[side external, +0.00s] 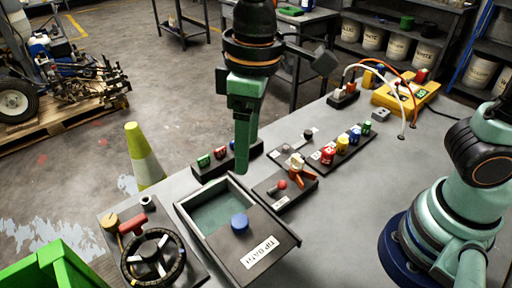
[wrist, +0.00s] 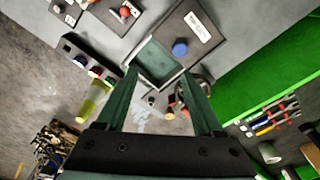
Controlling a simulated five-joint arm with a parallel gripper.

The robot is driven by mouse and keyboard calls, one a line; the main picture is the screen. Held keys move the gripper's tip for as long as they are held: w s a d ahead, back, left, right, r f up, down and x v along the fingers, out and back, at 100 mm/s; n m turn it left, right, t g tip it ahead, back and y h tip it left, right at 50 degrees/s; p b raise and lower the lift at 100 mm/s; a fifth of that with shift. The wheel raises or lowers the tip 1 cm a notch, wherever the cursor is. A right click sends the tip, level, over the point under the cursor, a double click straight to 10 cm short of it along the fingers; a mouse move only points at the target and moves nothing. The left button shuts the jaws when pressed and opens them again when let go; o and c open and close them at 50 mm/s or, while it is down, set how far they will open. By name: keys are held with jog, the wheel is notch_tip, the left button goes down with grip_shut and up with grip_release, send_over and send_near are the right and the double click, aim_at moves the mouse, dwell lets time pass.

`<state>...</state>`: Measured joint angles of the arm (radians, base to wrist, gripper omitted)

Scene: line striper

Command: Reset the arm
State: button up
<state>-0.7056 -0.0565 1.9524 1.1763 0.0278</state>
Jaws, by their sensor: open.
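My gripper (side external: 244,168) points down above the far end of the tip bath box, in the middle of the side view. In the wrist view my gripper (wrist: 160,74) has its two green fingers well apart, with nothing between them. The tip bath box (side external: 186,218) is a grey tray with a greenish inside, partly uncovered. Its dark lid (side external: 234,260) has a blue knob (side external: 239,223) and a "TIP BATH" label. The box (wrist: 134,56) also shows beyond the fingers in the wrist view. I cannot tell how high the fingertips are above it.
A handwheel panel (side external: 108,222) is left of the box. A dark strip with coloured knobs (side external: 204,161) stands close behind my gripper. A red-knob plate (side external: 270,192), a row of coloured knobs (side external: 327,154) and a yellow unit (side external: 405,92) are to the right.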

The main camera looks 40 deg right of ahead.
jog(key=w+d+r+m+t, duration=0.1)
jog(key=d+m+t, duration=0.4)
jog(key=d, duration=1.8)
jog(key=m, duration=0.2)
jog(key=shift+r+m+h, duration=0.2)
jog(key=shift+m+h, duration=0.1)
jog(key=shift+m, duration=0.1)
jog(key=shift+w+d, duration=0.1)
